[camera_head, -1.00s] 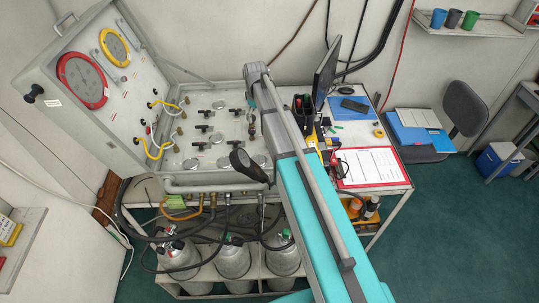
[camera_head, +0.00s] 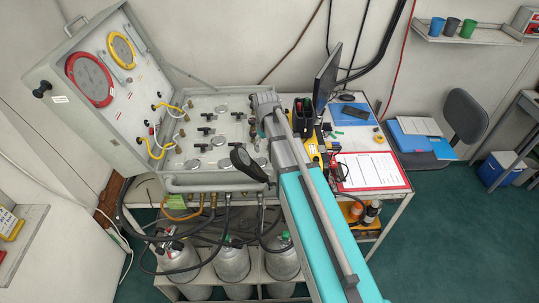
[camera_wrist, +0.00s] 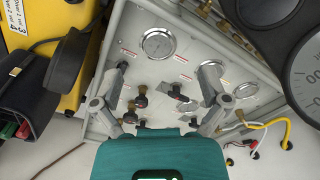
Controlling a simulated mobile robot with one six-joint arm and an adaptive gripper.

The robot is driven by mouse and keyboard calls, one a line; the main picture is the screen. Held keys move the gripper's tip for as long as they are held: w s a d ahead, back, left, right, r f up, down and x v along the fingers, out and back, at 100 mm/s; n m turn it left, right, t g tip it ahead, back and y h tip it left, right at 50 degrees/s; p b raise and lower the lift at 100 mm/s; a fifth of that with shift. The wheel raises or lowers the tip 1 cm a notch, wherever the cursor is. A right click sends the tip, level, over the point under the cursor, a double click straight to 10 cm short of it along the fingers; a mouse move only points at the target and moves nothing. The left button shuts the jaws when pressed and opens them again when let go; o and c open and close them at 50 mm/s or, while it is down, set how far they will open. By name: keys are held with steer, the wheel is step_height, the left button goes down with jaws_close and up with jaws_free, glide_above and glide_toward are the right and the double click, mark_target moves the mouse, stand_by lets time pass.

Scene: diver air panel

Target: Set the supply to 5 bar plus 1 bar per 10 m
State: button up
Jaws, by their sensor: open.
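The air panel (camera_head: 178,160) lies in an open grey case, with valve handles and small gauges on its face. It also shows in the wrist view (camera_wrist: 190,40). A large red-rimmed gauge (camera_head: 89,79) and a yellow-rimmed gauge (camera_head: 122,49) sit in the raised lid. In the wrist view, a small round gauge (camera_wrist: 158,44) and dark valve handles (camera_wrist: 180,97) lie beyond the fingers. My gripper (camera_wrist: 166,74) is open and empty over the panel, its fingers spread around a dark-knobbed valve (camera_wrist: 139,101). I cannot tell whether it touches. Gauge readings are too small to read.
A monitor (camera_head: 327,74), a black bag (camera_head: 303,115) and a red-edged clipboard (camera_head: 370,171) are on the bench right of the panel. Gas cylinders (camera_head: 232,265) stand below, with hoses (camera_head: 150,238) hanging in front. Yellow and white hoses (camera_wrist: 268,126) rise from the panel.

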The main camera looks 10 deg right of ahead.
steer(key=shift+s+f+m, duration=0.2)
steer(key=shift+s+m, duration=0.1)
steer(key=shift+s, duration=1.1)
steer(key=shift+r, duration=0.15)
